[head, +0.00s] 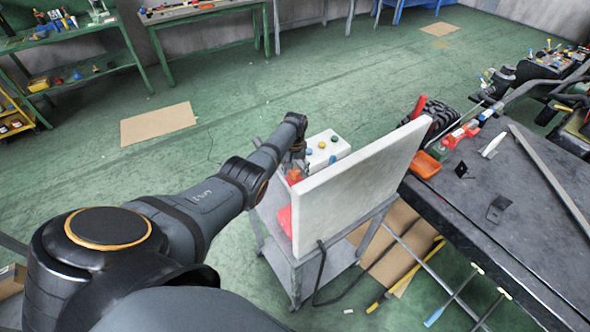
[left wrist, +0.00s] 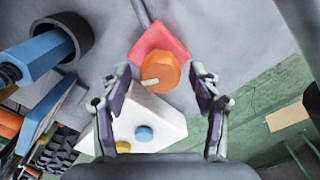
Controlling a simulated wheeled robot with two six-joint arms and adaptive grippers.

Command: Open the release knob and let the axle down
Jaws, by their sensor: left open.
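In the left wrist view an orange knob (left wrist: 158,70) with a white mark sits on a red base (left wrist: 160,42) on a grey surface. My left gripper (left wrist: 162,82) is open, its two fingers apart on either side of the knob's line, with nothing held. In the head view my left gripper (head: 294,160) is at the left side of an upright pale panel (head: 362,172), where the panel and arm partly hide it. A blue bar (left wrist: 38,55) passes into a dark ring (left wrist: 68,32) at the upper left; I cannot tell whether it is the axle. My right gripper is not in view.
A white box (left wrist: 150,118) with coloured buttons stands beside the knob; it also shows in the head view (head: 340,150). The panel stands on a grey cart (head: 325,275). A dark workbench (head: 480,205) with tools is at right. Green floor lies open behind.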

